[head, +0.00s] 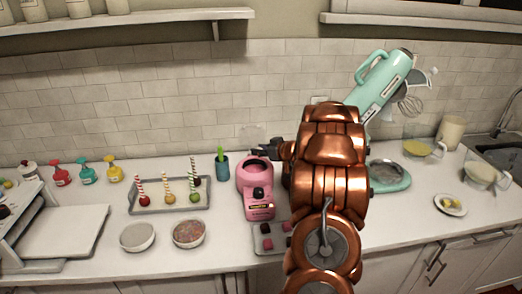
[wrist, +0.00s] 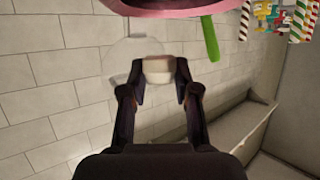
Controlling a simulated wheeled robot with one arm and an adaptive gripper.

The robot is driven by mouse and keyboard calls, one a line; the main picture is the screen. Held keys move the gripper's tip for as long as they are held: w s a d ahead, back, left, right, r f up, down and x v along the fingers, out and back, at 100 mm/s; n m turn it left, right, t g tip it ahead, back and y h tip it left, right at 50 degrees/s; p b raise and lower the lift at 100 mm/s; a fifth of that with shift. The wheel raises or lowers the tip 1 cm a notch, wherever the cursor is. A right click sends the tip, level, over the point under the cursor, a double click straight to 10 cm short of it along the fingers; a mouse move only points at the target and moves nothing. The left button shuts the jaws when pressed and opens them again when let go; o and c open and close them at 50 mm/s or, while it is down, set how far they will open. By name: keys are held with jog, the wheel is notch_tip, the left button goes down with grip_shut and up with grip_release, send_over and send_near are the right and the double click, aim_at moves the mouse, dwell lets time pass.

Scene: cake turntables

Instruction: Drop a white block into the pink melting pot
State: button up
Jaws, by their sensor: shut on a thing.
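The pink melting pot (head: 258,190) stands on the counter left of my arm, with its dark round opening facing up. Its pink rim (wrist: 180,8) also shows at the top of the wrist view. My gripper (head: 270,150) is at the far right of the pot's opening, slightly above its rim. In the wrist view, my gripper (wrist: 161,78) is shut on a small white block (wrist: 158,66), held between the fingertips. In the head view the block cannot be made out clearly.
A clear round lid (head: 252,134) seems to stand behind the pot. A small tray with dark pink blocks (head: 268,243) lies in front of it. A teal cup (head: 222,166) and a cake-pop tray (head: 152,209) are to the left. A mint stand mixer (head: 385,85) is right.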

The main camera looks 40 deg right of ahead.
aim_at(261, 160)
jog(key=shift+f+b, duration=2.35)
jog(key=shift+b, duration=0.05)
jog(key=o, duration=1)
jog(key=shift+s+r, duration=0.1)
jog(key=v, duration=1.1)
jog(key=shift+s+r, duration=0.2)
jog(key=shift+s, duration=0.15)
